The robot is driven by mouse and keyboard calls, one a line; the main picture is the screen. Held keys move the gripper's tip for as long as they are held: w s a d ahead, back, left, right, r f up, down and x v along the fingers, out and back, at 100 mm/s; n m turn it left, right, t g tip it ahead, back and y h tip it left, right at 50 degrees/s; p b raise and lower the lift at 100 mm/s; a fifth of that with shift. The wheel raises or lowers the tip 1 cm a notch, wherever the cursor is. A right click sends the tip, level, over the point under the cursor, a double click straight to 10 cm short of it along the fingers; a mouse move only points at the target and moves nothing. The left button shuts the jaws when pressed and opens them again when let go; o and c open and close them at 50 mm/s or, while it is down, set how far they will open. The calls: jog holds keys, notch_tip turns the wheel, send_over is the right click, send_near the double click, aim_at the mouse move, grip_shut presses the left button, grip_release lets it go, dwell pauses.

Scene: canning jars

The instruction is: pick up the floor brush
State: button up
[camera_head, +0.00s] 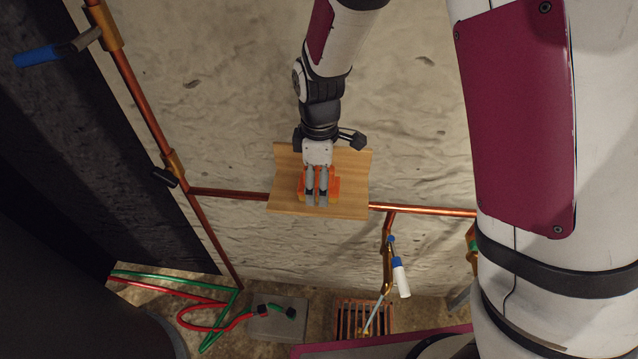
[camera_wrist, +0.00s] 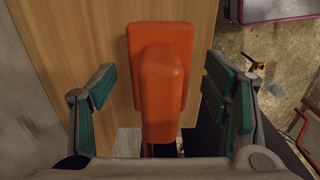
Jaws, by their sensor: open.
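An orange object, which I take to be the floor brush (camera_head: 333,188), is on a wooden shelf board (camera_head: 352,165) against the wall. My gripper (camera_head: 317,198) is over it and hides part of it in the head view. In the wrist view the orange brush (camera_wrist: 160,70) shows a broad block with a raised grip pointing towards the camera. My gripper's open fingers (camera_wrist: 161,88) stand on its left and right, with a visible gap on each side. The bristles cannot be seen.
Copper pipes (camera_head: 230,194) run along the wall on both sides of the shelf. Below are red and green hoses (camera_head: 205,313), a grey block (camera_head: 277,322), a floor grate (camera_head: 378,316) and a white-handled tool (camera_head: 401,279). The wall above the shelf is bare.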

jog(key=shift+f, duration=0.45)
jog(key=c, duration=1.3)
jog(key=shift+r, duration=0.1)
jog(key=shift+r, duration=0.55)
jog(key=r, duration=0.1)
jog(key=s+r, duration=0.1)
jog(key=shift+r+p, duration=0.3)
jog(key=s, duration=0.5)
jog(key=s+d, duration=0.1)
jog(key=s, duration=0.4)
jog(key=s+d+r+p, duration=0.1)
jog(key=s, duration=0.3)
jog(key=shift+s+d+r, duration=0.1)
jog(key=shift+s+d, duration=0.15)
jog(key=shift+s, duration=0.15)
